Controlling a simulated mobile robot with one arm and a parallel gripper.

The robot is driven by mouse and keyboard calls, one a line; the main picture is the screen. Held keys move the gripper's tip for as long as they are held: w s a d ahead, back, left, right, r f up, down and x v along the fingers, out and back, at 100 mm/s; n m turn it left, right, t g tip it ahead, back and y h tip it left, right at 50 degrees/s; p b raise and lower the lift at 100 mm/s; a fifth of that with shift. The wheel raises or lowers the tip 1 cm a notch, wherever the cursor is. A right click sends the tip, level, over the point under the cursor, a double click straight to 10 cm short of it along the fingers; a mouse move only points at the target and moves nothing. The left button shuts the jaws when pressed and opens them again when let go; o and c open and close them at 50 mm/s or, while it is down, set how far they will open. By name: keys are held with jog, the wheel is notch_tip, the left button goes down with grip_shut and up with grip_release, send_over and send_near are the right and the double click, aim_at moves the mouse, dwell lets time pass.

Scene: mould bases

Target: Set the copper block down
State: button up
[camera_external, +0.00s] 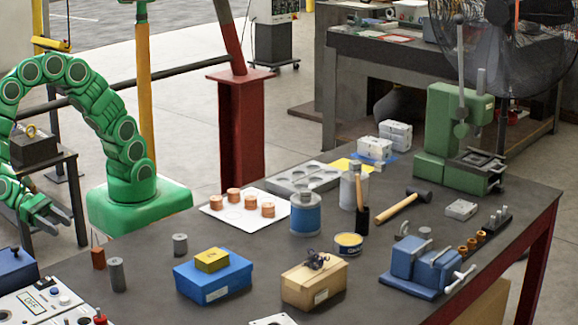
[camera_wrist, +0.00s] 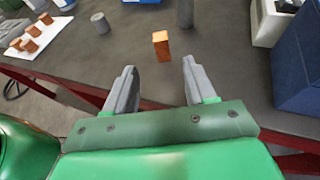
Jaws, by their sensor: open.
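The copper block (camera_external: 98,258) is a small upright rectangular block standing on the dark table near its left edge. In the wrist view the block (camera_wrist: 161,47) stands on the tabletop just beyond my fingertips, roughly centred between them and apart from both. My gripper (camera_wrist: 160,68) is open with nothing between its fingers. In the external view my gripper (camera_external: 64,222) is at the left, off the table's edge and some way from the block.
Grey cylinders (camera_external: 117,275) (camera_external: 180,244) stand near the block. A blue box (camera_external: 213,283) is to its right and a control panel (camera_external: 45,303) is in front left. Several copper cylinders (camera_external: 268,209) sit on a white sheet (camera_external: 222,214). Bare tabletop surrounds the block.

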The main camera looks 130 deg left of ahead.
jog(key=shift+s, duration=0.2)
jog(key=shift+w+r, duration=0.1)
jog(key=w+a+r+n+g+y, duration=0.1)
jog(key=w+a+r+n+g, duration=0.3)
jog(key=a, duration=0.6)
jog(key=w+a+n+g+y, duration=0.1)
jog(key=a+n+g, duration=0.2)
jog(key=a+n, duration=0.5)
jog(key=w+a+r+n+g+y, duration=0.1)
jog(key=w+a+r+n+g, duration=0.15)
jog(key=a, duration=0.95)
jog(key=s+a+n+g+h, duration=0.3)
jog(key=s+a+n+g, duration=0.25)
jog(key=a+n, duration=0.35)
jog(key=s+a+r+n+h, duration=0.2)
jog(key=s+a+n+h, duration=0.2)
jog(key=s+n, duration=0.4)
jog(key=shift+s+r+h, duration=0.35)
jog(key=shift+s+h, duration=0.35)
jog(key=shift+s, duration=0.4)
jog(key=shift+a, duration=0.1)
